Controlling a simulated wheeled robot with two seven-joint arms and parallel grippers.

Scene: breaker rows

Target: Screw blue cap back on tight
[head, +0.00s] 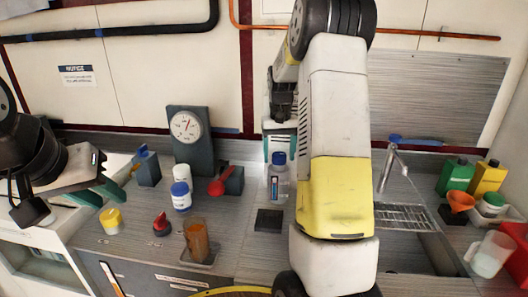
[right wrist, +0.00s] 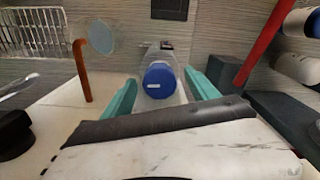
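A clear bottle (head: 279,188) with a blue-and-red label stands upright on the counter. Its blue cap (head: 278,158) sits at its top; I cannot tell how tight it is. In the right wrist view the cap (right wrist: 160,79) faces the camera between two teal fingers. My right gripper (head: 280,142) is just above the bottle, partly hidden by my arm. Its fingers (right wrist: 160,95) are open, with a gap on each side of the cap. My left gripper (head: 101,191) is open and empty at the far left, away from the bottle.
A small dark block (head: 269,220) lies in front. A sink rack (head: 402,216) and tap (head: 390,165) are at right.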

